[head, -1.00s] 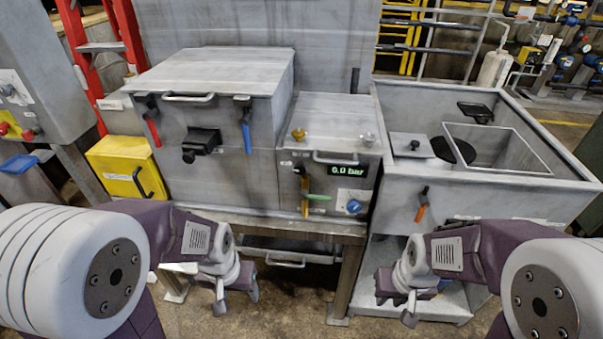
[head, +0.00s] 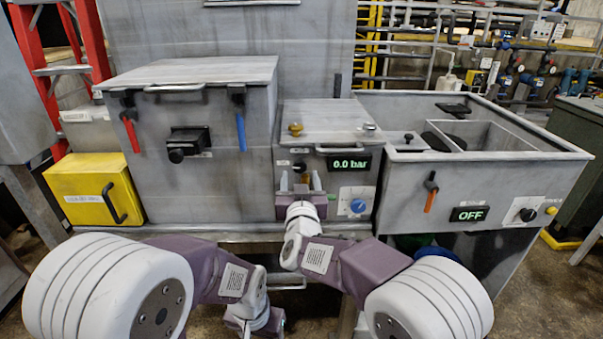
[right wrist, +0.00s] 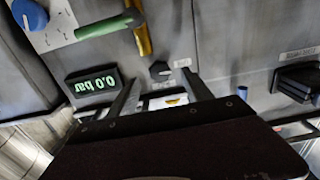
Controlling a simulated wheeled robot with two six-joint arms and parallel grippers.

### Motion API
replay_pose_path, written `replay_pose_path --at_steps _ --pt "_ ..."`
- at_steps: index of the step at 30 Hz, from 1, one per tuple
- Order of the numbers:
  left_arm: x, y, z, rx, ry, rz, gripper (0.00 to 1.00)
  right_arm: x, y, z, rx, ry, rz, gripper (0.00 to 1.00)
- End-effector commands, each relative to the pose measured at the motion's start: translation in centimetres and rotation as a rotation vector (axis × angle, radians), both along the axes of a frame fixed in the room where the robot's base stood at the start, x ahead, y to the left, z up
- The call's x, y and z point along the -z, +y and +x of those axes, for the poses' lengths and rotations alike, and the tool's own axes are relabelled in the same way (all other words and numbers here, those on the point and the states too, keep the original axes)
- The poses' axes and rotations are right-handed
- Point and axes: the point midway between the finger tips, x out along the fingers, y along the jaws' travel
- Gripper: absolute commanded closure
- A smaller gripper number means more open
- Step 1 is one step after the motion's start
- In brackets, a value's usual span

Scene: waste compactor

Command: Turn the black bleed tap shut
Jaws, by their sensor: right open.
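The black bleed tap (head: 299,166) is a small dark knob on the front of the small grey unit, left of the lit display. In the right wrist view the tap (right wrist: 160,70) sits between and just beyond my two fingertips, with a small label beside it. Which way its handle is set is hard to tell. My right gripper (head: 300,183) is open and empty, pointing at the panel just below the tap; its fingers also show in the right wrist view (right wrist: 161,84). Contact with the tap is not visible. My left gripper (head: 258,325) is low in the head view, its fingers out of frame.
The display (head: 349,164) reads 0.0 bar, with a blue knob (head: 357,206) below it. A green lever (right wrist: 110,25) and brass pipe (right wrist: 143,36) are close to the tap. Red (head: 130,131) and blue (head: 241,131) handles hang on the larger box to the left.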

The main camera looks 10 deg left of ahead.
Motion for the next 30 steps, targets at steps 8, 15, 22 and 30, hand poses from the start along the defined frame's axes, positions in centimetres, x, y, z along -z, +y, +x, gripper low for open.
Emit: replay_pose_path --at_steps 8,15,22,30 --pt "-0.2 0.0 0.0 0.000 0.000 0.000 0.42 0.0 1.1 3.9 0.000 0.000 -0.001 0.41" --pt "-0.2 0.0 0.0 0.000 0.000 0.000 0.42 0.0 1.2 4.3 -0.001 0.001 -0.001 0.41" --pt "-0.2 0.0 0.0 0.000 0.000 0.000 0.42 0.0 1.2 4.3 -0.001 0.001 0.000 0.89" --pt "-0.1 0.0 0.0 0.000 0.000 0.000 0.42 0.1 1.2 4.2 -0.001 0.006 0.016 1.00"
